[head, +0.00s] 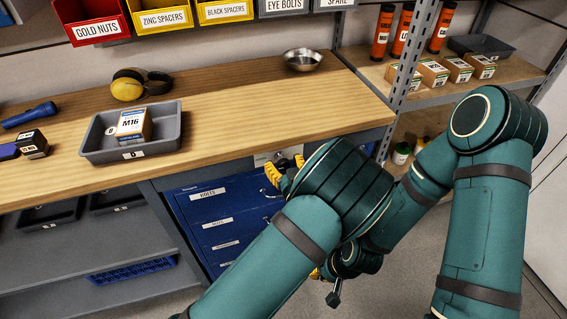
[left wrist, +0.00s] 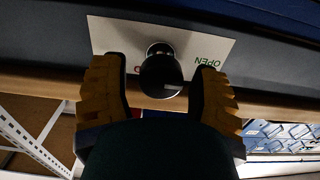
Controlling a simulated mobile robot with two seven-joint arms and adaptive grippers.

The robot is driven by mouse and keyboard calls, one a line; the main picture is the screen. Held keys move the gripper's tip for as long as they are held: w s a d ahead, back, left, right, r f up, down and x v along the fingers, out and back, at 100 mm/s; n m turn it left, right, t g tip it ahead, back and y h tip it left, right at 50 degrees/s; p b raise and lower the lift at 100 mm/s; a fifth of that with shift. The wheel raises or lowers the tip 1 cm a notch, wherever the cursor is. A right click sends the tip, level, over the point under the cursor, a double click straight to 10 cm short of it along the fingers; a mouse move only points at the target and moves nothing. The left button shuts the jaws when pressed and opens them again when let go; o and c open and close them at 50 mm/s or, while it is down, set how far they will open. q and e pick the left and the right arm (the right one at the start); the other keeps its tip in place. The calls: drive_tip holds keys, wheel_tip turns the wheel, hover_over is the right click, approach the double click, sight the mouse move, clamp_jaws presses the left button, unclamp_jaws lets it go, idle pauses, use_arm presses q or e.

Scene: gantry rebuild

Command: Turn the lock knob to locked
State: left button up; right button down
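The lock knob (left wrist: 160,72) is a dark round knob on a white label plate (left wrist: 212,45), seen in the left wrist view. The plate reads OPEN, upside down, on the right; a red letter shows at the left, the rest hidden by a finger. My left gripper (left wrist: 158,88) is open, one yellow-backed finger on each side of the knob, with a gap on both sides. In the head view my left gripper (head: 285,174) is at the plate under the bench edge, and the knob is not clearly visible. My right gripper (head: 333,290) is low, mostly hidden behind my left arm.
A blue drawer cabinet (head: 208,203) with labelled drawers is below the plate. On the wooden workbench (head: 240,110) are a grey tray (head: 172,143) with an M16 box, yellow earmuffs (head: 128,88) and a metal bowl (head: 302,60). A shelf unit (head: 400,85) stands at the right.

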use_arm(q)
drive_tip(key=c, duration=0.8)
drive_tip(key=shift+m, duration=0.4)
drive_tip(key=shift+c, duration=0.2)
drive_tip(key=m, duration=0.3)
drive_tip(key=shift+r+p, duration=0.1)
drive_tip(key=shift+p, duration=0.3)
drive_tip(key=m+p, duration=0.1)
drive_tip(key=m, duration=0.4)
drive_tip(key=shift+w+d, duration=0.1)
drive_tip(key=m+p, duration=0.1)
drive_tip(key=m, duration=0.3)
drive_tip(key=shift+m, duration=0.4)
drive_tip(key=m, duration=0.4)
drive_tip(key=shift+p, duration=0.35)
drive_tip(key=shift+w+m, duration=0.1)
drive_tip(key=shift+m, duration=0.2)
